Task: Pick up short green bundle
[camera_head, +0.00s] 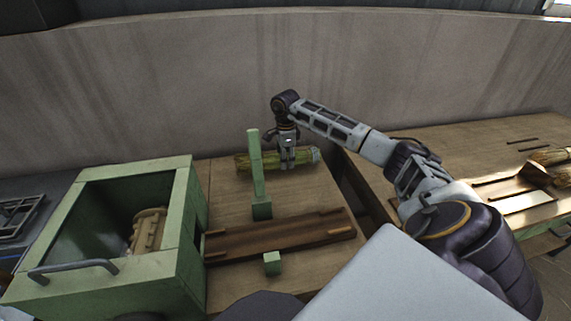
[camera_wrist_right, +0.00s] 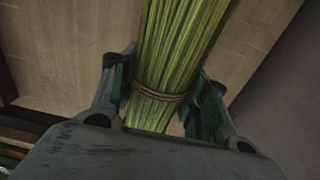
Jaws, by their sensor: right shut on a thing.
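The short green bundle (camera_head: 262,160) lies sideways at the back of the wooden table, near the wall, in the head view. My right gripper (camera_head: 286,163) reaches down over it and is shut around it. In the right wrist view the green stalks (camera_wrist_right: 180,50) run between the two fingers of my right gripper (camera_wrist_right: 163,95), with a brown tie (camera_wrist_right: 158,93) around them close to the palm. Whether the bundle is lifted off the table I cannot tell. My left gripper is not in view.
A green post (camera_head: 257,175) stands just in front of the bundle. A brown wooden trough (camera_head: 280,236) lies nearer. A green open box (camera_head: 165,262) with a handle stands at left. Another table (camera_head: 455,150) with straw bundles (camera_head: 551,156) is at right.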

